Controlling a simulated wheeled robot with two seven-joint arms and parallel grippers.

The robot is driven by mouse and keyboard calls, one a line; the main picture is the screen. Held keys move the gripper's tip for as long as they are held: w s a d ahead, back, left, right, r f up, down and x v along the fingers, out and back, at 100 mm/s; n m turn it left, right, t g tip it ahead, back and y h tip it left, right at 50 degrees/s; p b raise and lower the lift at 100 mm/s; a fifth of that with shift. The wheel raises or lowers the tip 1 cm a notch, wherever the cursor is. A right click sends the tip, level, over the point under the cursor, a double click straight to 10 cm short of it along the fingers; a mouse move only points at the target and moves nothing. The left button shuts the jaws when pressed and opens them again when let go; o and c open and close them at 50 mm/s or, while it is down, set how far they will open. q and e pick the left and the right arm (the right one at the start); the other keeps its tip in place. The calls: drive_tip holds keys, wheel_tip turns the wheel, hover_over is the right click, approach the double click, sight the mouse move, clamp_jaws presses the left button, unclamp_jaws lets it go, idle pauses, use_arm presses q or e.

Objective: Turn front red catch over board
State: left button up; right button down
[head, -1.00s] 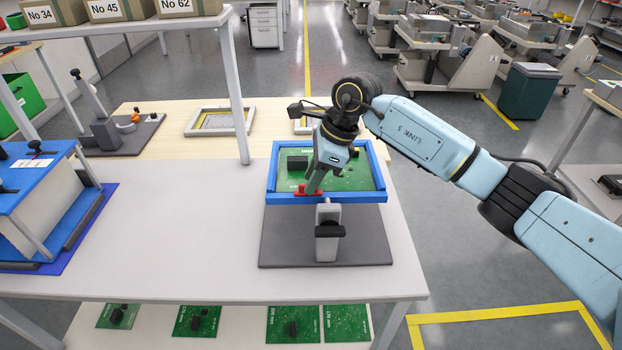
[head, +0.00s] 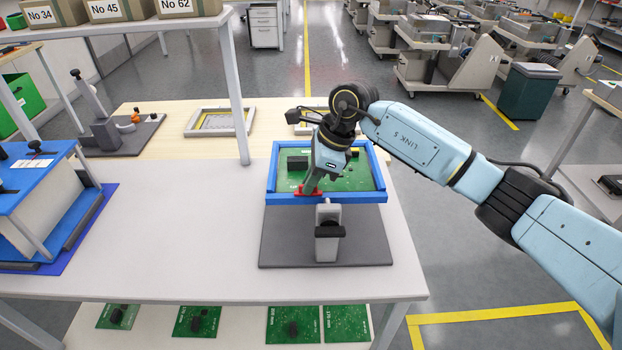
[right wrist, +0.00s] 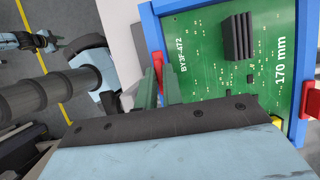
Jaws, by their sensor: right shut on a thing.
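The front red catch (head: 309,193) sits on the near rail of the blue frame (head: 350,198). My right gripper (head: 311,188) is over it, pointing down, with its fingers shut on the catch. In the right wrist view the catch (right wrist: 158,66) shows between the two green fingers (right wrist: 161,92) and appears to lie along the rail; the fingers hide part of it. The green board (head: 350,180) lies inside the frame. A second red catch (right wrist: 308,130) is at the opposite rail. My left gripper (right wrist: 52,44) shows small in the right wrist view, jaws unclear.
The frame stands on a grey base plate (head: 280,240) with a grey post and black knob (head: 329,230) in front. A shelf upright (head: 236,100) rises to the left. A blue-topped box (head: 35,180) stands far left. The white tabletop (head: 180,240) between is clear.

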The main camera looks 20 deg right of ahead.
drive_tip(key=shift+m, duration=0.3)
drive_tip(key=m+t, duration=0.1)
drive_tip(key=m, duration=0.2)
drive_tip(key=shift+s+t, duration=0.1)
drive_tip(key=shift+t, duration=0.2)
drive_tip(key=m+h, duration=0.1)
drive_tip(key=m, duration=0.1)
drive_tip(key=shift+a+m+t, duration=0.1)
drive_tip(key=shift+m+t, duration=0.2)
drive_tip(key=shift+m, duration=0.1)
drive_tip(key=m+h, duration=0.1)
drive_tip(key=m, duration=0.1)
drive_tip(key=m+t+h+b, duration=0.1)
drive_tip(key=m, duration=0.2)
drive_tip(key=shift+s+a, duration=0.1)
drive_tip(key=shift+a, duration=0.05)
drive_tip(key=shift+m, duration=0.6)
drive_tip(key=m+h+b, duration=0.1)
drive_tip(key=m, duration=0.2)
drive_tip(key=shift+a+h, duration=0.1)
drive_tip(key=shift+h, duration=0.2)
use_arm(q)
drive_tip(key=shift+a+f+b, duration=0.3)
drive_tip(key=shift+a+f, duration=0.9)
drive_tip(key=shift+f, duration=0.15)
use_arm(e)
drive_tip(key=shift+m+h, duration=0.4)
drive_tip(key=shift+m, duration=0.6)
use_arm(q)
drive_tip(key=shift+w+a, duration=0.1)
